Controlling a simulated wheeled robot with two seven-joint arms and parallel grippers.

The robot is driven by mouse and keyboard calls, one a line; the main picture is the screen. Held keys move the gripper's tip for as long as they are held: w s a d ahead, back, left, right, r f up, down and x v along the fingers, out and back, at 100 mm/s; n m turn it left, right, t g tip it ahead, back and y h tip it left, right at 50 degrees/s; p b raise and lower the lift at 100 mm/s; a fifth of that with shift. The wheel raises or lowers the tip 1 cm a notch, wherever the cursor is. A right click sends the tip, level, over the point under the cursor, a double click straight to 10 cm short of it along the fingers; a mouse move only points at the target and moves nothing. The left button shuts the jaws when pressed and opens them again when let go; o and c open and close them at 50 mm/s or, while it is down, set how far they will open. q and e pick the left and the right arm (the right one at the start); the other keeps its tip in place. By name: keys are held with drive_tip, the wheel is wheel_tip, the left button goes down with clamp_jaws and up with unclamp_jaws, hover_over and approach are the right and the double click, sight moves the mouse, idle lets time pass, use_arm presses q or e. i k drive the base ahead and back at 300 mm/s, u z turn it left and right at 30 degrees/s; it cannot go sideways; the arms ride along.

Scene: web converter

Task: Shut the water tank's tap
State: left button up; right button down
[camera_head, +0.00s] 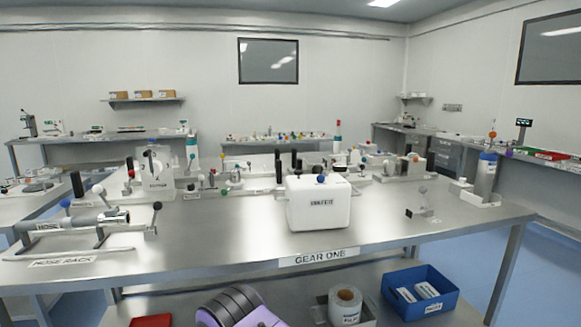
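A white box-shaped tank (318,207) stands on the steel table near the middle front. Its front label is too small to read, so I cannot confirm that it is the water tank. A blue knob (320,179) shows at its top; I cannot tell whether this is a tap or how it is set. A grey upright cylinder (484,180) with a blue band stands at the table's right end, with a small white block at its foot. Neither of my grippers is in view.
The steel table (390,237) has a label "GEAR ONE" on its front edge. A hose rack (75,222) lies at its left. A small lever fitting (422,208) stands right of the tank. Several machines line the back. A blue bin (420,291) is below.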

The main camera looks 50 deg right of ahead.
sight(321, 178)
drive_tip(key=z, duration=0.6)
drive_tip(key=i, duration=1.1)
drive_tip(key=z, duration=0.85)
